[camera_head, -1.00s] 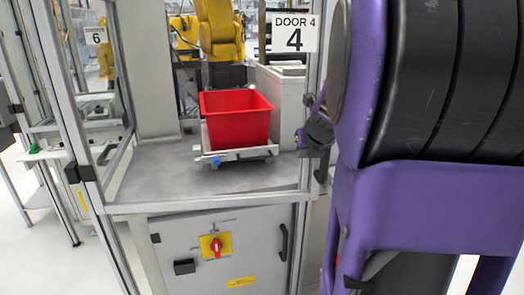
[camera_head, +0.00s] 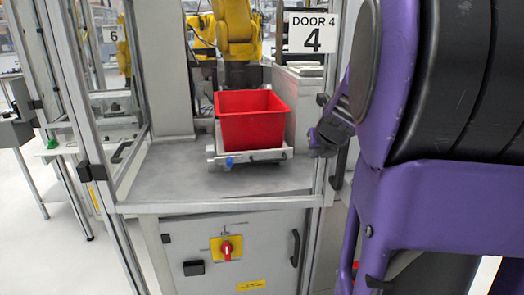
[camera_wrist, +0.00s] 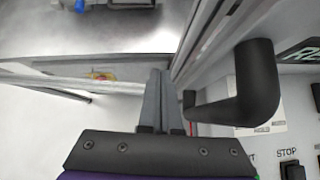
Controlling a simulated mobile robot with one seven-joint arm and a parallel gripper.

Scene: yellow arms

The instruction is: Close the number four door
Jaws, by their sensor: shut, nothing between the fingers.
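The "DOOR 4" sign (camera_head: 313,32) hangs at the upper right of a framed machine cell in the head view. Whether clear glass covers the cell front I cannot tell. My gripper (camera_head: 326,140), dark and partly hidden by my purple arm, is beside the right-hand upright below the sign. In the wrist view, my gripper's grey fingers (camera_wrist: 163,75) are together and hold nothing. A black handle (camera_wrist: 262,85) is just right of the fingers, on a pale metal frame (camera_wrist: 205,40). The fingers look apart from the handle; contact with the frame is unclear.
A red bin (camera_head: 252,130) sits on a carrier inside the cell, before a yellow robot arm (camera_head: 236,30). A cabinet with a red switch (camera_head: 227,249) is below. A panel with a STOP button (camera_wrist: 291,170) is at right in the wrist view.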

